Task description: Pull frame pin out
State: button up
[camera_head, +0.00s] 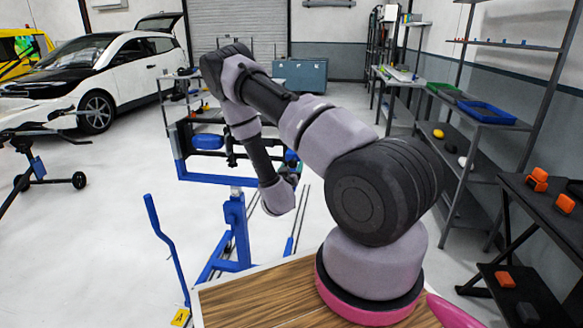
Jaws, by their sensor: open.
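A blue metal frame stand (236,232) stands on the floor beyond the wooden surface. It has a blue upright, a crossbar and a blue cylinder (208,141) near its top. My arm reaches over to the stand, and its wrist end hangs down just in front of the stand's upper right part. The fingers of my gripper do not show; they are hidden behind the wrist or too small to make out. I cannot make out the frame pin.
A wooden surface (250,303) lies in front, around my arm's base. A blue handle bar (165,240) rises left of the stand. Shelves with a blue tray (487,112) and a dark table with orange items (565,203) stand at right.

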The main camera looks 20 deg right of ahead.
jog(key=v, duration=1)
